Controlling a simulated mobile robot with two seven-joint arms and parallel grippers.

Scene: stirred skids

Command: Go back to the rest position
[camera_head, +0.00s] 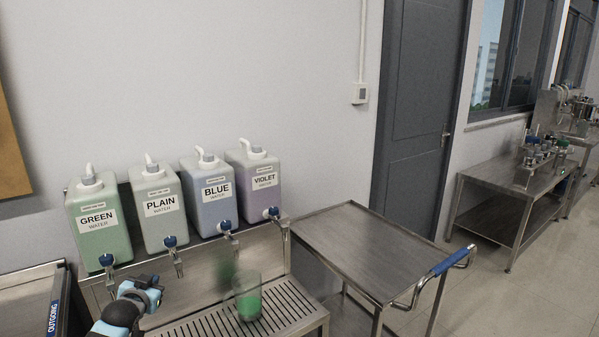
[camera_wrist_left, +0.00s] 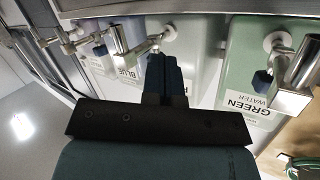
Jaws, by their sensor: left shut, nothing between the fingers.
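My left gripper (camera_head: 152,283) is at the lower left of the head view, in front of the green and plain water containers. Its fingers (camera_wrist_left: 166,72) show at the middle of the left wrist view, closed together with nothing between them. In that view the fingers overlap the row of containers and metal taps. My right gripper is in neither view.
Green (camera_head: 97,222), plain (camera_head: 158,205), blue (camera_head: 210,195) and violet (camera_head: 253,182) water containers with taps stand along the wall. A glass with green liquid (camera_head: 248,302) stands on the slotted drip tray (camera_head: 290,303). A metal cart (camera_head: 362,250) at right has a bare top.

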